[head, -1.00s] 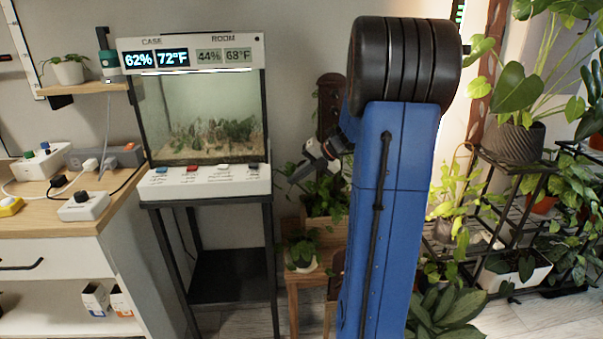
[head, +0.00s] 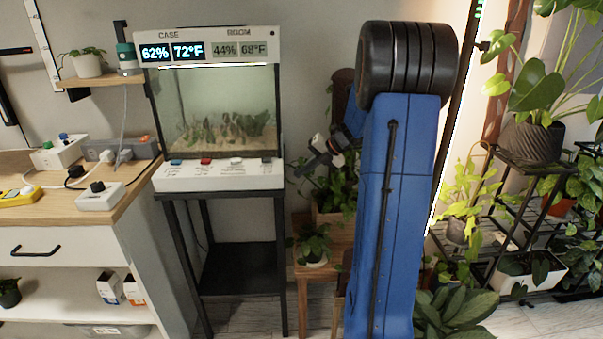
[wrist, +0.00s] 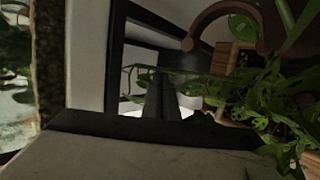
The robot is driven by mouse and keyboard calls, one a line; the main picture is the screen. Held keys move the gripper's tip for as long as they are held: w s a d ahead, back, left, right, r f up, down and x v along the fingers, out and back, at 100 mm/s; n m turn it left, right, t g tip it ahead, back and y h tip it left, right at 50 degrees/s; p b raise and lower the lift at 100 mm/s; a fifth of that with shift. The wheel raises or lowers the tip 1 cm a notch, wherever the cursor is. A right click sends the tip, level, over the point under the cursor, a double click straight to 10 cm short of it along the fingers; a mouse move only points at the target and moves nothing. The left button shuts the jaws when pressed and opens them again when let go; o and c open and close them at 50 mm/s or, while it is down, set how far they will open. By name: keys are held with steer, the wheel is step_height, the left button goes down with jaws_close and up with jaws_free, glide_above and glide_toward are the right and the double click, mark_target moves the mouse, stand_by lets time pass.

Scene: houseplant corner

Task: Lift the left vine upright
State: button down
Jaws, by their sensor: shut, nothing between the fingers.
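Green leafy vines (head: 335,190) rise from a wooden planter box (head: 325,213) behind my arm. They lean and spread, and my arm hides part of them. I cannot tell for sure which one is the left vine. In the wrist view, leafy vine stems (wrist: 255,100) fill the right side, and a thin stem runs across just beyond the fingers. My gripper (head: 303,168) is at the left edge of the foliage, near the case's lower right corner. It is shut and empty; its dark fingers also show in the wrist view (wrist: 160,80).
The glass case (head: 215,115) stands on a black stand (head: 240,250) left of my gripper. A small potted plant (head: 312,245) sits on a wooden stool below. A black plant rack (head: 540,175) stands at right. A brown curved trellis part (wrist: 225,12) shows in the wrist view.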

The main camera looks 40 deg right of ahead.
steer(key=shift+d+r, duration=0.1)
steer(key=s+d+r+m+t+y, duration=0.1)
steer(key=s+d+r+t+y, duration=0.2)
steer(key=s+d, duration=0.5)
steer(key=shift+d+r+t+y, duration=0.4)
steer(key=shift+d+r+y, duration=0.4)
steer(key=shift+d, duration=1.35)
steer(key=shift+r, duration=0.1)
stand_by(0.5)
